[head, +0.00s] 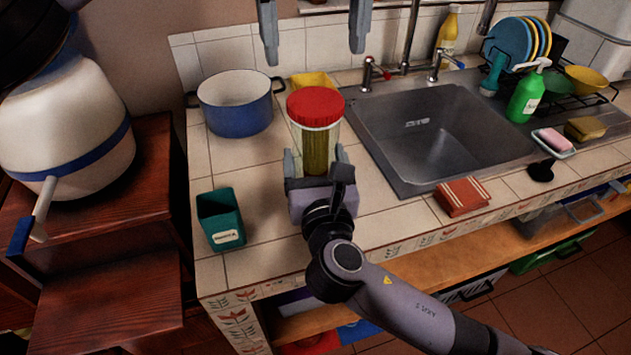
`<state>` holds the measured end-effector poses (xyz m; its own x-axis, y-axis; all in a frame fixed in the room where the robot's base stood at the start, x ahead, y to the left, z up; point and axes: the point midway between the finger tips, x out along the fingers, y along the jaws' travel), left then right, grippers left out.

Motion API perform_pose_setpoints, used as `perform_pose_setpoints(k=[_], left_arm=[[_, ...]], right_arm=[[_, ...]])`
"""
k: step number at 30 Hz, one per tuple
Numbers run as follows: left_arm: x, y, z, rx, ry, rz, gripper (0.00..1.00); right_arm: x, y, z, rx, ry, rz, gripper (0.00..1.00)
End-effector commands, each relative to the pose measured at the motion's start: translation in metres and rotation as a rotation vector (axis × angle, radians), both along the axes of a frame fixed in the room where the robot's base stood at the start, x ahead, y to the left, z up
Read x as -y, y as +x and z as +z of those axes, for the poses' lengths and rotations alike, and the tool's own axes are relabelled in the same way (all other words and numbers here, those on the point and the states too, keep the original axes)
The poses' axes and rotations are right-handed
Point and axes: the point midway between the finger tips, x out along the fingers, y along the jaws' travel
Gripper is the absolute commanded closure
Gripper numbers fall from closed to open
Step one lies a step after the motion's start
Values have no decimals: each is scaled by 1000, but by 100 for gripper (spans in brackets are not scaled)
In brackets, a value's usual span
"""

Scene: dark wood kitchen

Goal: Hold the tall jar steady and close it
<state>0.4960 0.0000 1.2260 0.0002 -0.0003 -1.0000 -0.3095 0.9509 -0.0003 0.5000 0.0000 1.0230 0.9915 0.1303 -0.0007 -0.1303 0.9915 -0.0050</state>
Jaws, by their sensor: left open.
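The tall jar (317,148) stands upright on the tiled counter, with yellow-green contents and a clear upper part. A red lid (316,104) sits on top of it; whether it is fully fastened I cannot tell. My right gripper (317,162) comes in from the lower right, with one finger on each side of the jar's lower body, and appears shut on it. The gripper's body hides the jar's base. My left gripper (315,45) hangs in from the top edge, behind and above the lid in the picture. Its two fingers are wide apart with nothing between them.
A blue pot (236,112) stands left of the jar, and a yellow object (313,80) is behind it. A green container (220,222) is at the front left.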

Motion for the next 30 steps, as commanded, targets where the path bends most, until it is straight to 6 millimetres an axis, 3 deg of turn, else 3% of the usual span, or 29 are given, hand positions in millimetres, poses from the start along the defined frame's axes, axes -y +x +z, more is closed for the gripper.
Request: perform_pose_setpoints(k=[13,26,30], left_arm=[[-1,0,-63,-2,0,1,0],[0,0,-72,0,0,0,0],[0,0,-72,0,0,0,42]], right_arm=[[0,0,-1,-1,-2,-1,100],[0,0,-1,-1,-2,-1,100],[0,0,-1,-1,-2,-1,100]])
